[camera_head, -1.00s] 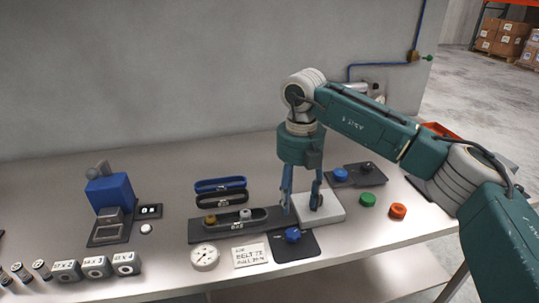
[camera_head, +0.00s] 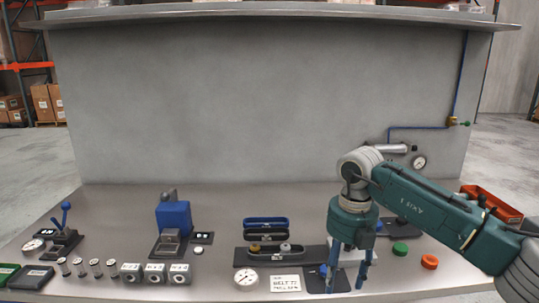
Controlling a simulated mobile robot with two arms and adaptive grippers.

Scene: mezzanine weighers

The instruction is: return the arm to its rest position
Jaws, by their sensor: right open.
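My right arm comes in from the right in the head view. Its right gripper (camera_head: 348,272) points downward with its two blue fingers apart and nothing seen between them. The fingers show in front of the white block (camera_head: 352,254) and beside the dark pad (camera_head: 314,282) with a blue knob. I cannot tell the exact height of the fingertips above the bench. The gripper partly hides the block and the pad. My left gripper is out of view.
The grey bench (camera_head: 225,215) carries a dark tray (camera_head: 240,262) with small parts, a dial gauge (camera_head: 246,277), a label card (camera_head: 286,284), a blue press (camera_head: 173,216), a green button (camera_head: 400,248) and an orange button (camera_head: 429,262). A red bin (camera_head: 492,206) is at right. A wall stands behind.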

